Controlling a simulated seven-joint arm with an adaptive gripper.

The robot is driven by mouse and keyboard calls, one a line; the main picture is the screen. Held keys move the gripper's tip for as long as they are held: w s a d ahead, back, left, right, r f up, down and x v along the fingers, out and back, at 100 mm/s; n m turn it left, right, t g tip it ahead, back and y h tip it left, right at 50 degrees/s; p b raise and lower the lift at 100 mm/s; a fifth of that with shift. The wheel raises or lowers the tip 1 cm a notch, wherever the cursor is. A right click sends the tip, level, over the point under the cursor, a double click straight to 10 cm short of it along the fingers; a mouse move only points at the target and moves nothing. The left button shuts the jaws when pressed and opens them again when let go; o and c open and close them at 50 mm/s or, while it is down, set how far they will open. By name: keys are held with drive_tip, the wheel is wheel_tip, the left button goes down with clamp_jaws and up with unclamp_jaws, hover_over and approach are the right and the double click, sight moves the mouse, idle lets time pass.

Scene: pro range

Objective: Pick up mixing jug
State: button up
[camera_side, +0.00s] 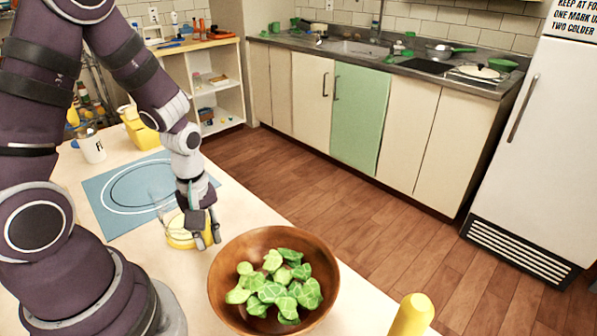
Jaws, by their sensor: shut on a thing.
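My gripper (208,238) points down over the near table, between the blue mat and the wooden bowl. Its fingers are shut on a low, round yellow vessel (180,236), which may be the mixing jug. The vessel sits at or just above the tabletop, by the mat's near edge; I cannot tell if it is lifted. My fingers and wrist hide part of it, so its handle and full shape are unclear. A taller yellow container (138,130) stands at the table's far left, behind the mat.
A wooden bowl (222,268) of green leaves stands close to the right of my gripper. The blue mat (108,213) lies behind it. A white mug (91,148) is at the left. A yellow cylindrical object (411,315) is at the front right. Kitchen counters are beyond the floor.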

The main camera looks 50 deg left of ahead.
clamp_jaws()
drive_tip(key=shift+r, duration=0.1)
